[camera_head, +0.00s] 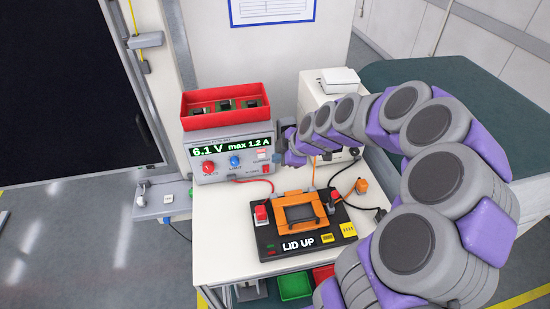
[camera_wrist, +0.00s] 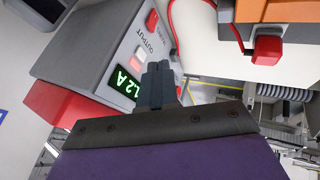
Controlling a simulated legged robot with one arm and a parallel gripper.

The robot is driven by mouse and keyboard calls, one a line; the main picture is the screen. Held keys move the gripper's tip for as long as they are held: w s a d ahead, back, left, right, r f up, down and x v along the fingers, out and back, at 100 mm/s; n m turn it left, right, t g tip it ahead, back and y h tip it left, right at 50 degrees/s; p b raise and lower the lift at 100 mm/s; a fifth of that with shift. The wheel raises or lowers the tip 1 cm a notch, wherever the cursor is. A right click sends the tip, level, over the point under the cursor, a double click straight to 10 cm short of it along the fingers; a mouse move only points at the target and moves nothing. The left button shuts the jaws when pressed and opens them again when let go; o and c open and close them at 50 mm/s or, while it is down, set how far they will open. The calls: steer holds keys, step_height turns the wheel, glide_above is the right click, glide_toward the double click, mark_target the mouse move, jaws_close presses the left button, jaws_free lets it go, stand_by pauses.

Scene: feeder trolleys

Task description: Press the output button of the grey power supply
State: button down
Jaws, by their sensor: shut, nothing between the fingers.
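The grey power supply (camera_head: 229,148) stands at the back left of the white table, its display reading 6.1 V max 1.2 A. It also shows tilted in the wrist view (camera_wrist: 92,48). The output button (camera_wrist: 140,53) is a small pale key beside the OUTPUT lettering, with a red patch next to it. In the head view the button (camera_head: 262,156) is small, at the right of the front panel. My gripper (camera_wrist: 158,68) is shut and empty, close in front of the panel near the button. I cannot tell whether it touches. In the head view my gripper (camera_head: 288,157) is right of the supply.
A red bin (camera_head: 187,104) with boards sits on the supply. A black fixture marked LID UP (camera_head: 268,240) with an orange lid, cables and a red plug lies on the table (camera_head: 217,262). A white device (camera_head: 311,90) stands behind my arm.

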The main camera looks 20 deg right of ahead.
step_height(320, 180, up, 11)
steer(key=s+p, duration=0.1)
steer(key=s, duration=0.1)
steer(key=shift+s+d+f+p, duration=0.15)
steer(key=shift+s+f+p, duration=0.05)
steer(key=shift+s+p, duration=0.2)
stand_by(1.2)
